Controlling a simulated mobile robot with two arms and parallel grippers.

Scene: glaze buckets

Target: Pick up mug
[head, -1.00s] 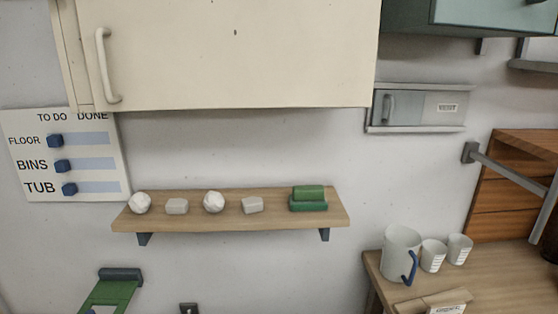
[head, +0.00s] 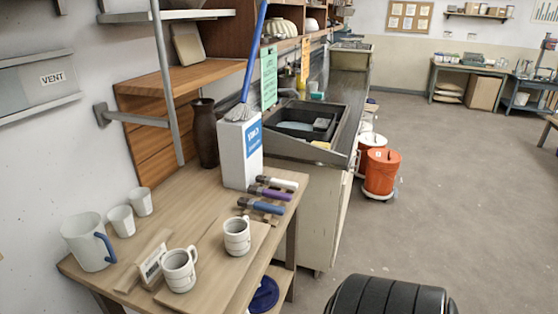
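Two white mugs with dark bands stand upright on a wooden board (head: 222,279) on the wooden table in the head view. The nearer mug (head: 179,271) is at the board's left, with its handle to the upper right. The other mug (head: 237,236) stands farther right and back. A larger white jug with a blue handle (head: 86,243) stands at the table's left edge. Two white cups, one nearer (head: 121,221) and one farther (head: 140,201), stand behind it. Neither of my grippers shows in the view.
A small sign on a wooden holder (head: 149,262) stands left of the nearer mug. Handled tools (head: 262,206), a white box (head: 240,150) and a brown vase (head: 203,133) are at the back. Orange buckets (head: 381,173) stand on the floor. The floor at right is largely open.

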